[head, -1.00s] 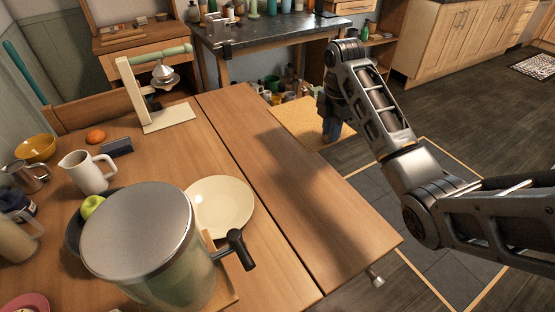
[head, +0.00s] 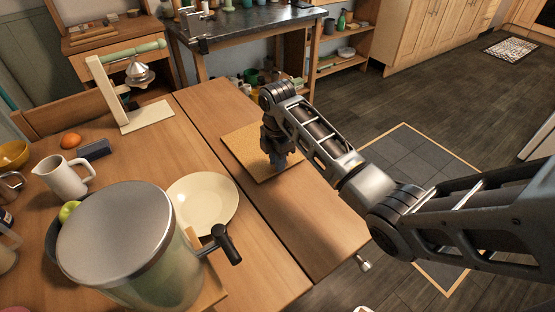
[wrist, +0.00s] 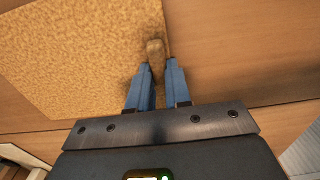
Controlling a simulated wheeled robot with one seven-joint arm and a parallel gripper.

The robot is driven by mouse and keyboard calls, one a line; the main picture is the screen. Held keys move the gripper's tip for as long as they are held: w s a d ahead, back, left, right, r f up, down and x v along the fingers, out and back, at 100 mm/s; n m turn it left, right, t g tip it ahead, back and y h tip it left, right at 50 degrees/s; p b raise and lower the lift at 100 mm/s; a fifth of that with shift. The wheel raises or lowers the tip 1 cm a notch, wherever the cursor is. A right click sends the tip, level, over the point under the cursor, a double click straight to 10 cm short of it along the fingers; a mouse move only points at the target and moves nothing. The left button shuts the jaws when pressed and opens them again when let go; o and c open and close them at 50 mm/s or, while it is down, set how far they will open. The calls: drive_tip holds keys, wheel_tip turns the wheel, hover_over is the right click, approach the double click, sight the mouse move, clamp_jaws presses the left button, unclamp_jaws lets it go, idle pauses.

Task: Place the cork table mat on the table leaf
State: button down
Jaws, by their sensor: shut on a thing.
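The cork table mat (head: 240,147) is a flat, square, tan speckled sheet. It lies level over the table leaf (head: 322,228), the wooden strip right of the table's seam. I cannot tell whether it touches the leaf or hangs just above it. My gripper (head: 279,168) is at the mat's near right edge, pointing down, shut on it. In the wrist view, the blue fingers (wrist: 157,72) close around a brownish tab at the edge of the mat (wrist: 70,55). The gripper hides part of that edge in the head view.
On the main table, left of the seam, stand a cream plate (head: 203,203), a large lidded pot (head: 130,240), a white pitcher (head: 64,175) and a cream press stand (head: 118,100). The leaf's near part is clear. Its right edge drops to the floor.

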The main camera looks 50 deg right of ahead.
drive_tip(key=shift+f, duration=0.15)
drive_tip(key=c, duration=1.1)
unclamp_jaws()
drive_tip(key=shift+o, duration=0.2)
wheel_tip(320, 180, up, 12)
drive_tip(key=p, duration=0.3)
